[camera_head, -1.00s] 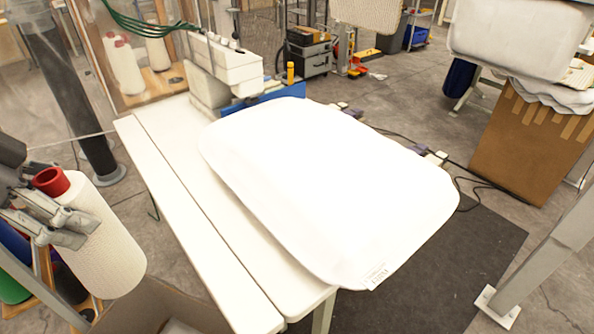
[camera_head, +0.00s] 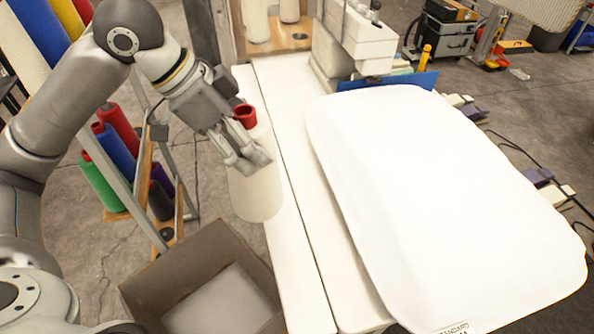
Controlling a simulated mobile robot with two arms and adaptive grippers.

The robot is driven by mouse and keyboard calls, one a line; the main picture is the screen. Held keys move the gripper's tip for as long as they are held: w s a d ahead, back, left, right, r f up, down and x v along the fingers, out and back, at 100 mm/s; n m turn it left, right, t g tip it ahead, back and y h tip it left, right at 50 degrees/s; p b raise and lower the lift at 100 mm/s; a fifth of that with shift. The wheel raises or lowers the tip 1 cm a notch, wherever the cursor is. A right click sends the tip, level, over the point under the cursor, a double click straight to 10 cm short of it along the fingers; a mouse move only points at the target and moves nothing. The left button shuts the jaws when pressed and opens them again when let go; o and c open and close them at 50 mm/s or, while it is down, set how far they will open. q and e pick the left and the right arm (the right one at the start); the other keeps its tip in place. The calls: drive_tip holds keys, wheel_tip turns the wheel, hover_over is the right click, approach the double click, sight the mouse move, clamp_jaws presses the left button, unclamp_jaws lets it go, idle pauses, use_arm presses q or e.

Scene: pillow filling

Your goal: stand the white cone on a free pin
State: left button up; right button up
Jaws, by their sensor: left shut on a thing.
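The white cone (camera_head: 257,198) with a red top hangs upright or nearly so beside the left edge of the white table (camera_head: 287,250). My left gripper (camera_head: 248,152) is shut on it near its upper end, just below the red top, and hides part of it. A wooden rack (camera_head: 290,45) behind the table holds white cones; its top is cut off by the picture edge. No free pin can be made out clearly. My right gripper is not in view.
A large white pillow (camera_head: 440,200) covers much of the table, near a white sewing machine (camera_head: 350,40). An open cardboard box (camera_head: 165,280) stands below the cone. A stand with coloured cones (camera_head: 117,130) is at the left. Grey floor shows between stand and table.

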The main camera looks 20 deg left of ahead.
sight(271, 149)
use_arm(q)
drive_tip(key=d+f, duration=0.1)
drive_tip(key=w+d+f, duration=0.1)
drive_tip(key=d, duration=0.1)
drive_tip(key=shift+w+d, duration=0.15)
drive_tip(key=s+p+x, duration=0.1)
drive_tip(key=x, duration=0.7)
drive_tip(key=shift+f+p, duration=0.4)
drive_tip(key=shift+f, duration=0.1)
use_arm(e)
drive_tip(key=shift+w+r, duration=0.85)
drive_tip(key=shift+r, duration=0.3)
use_arm(q)
drive_tip(key=shift+w, duration=0.1)
drive_tip(key=o, duration=2)
drive_tip(key=shift+f, duration=0.1)
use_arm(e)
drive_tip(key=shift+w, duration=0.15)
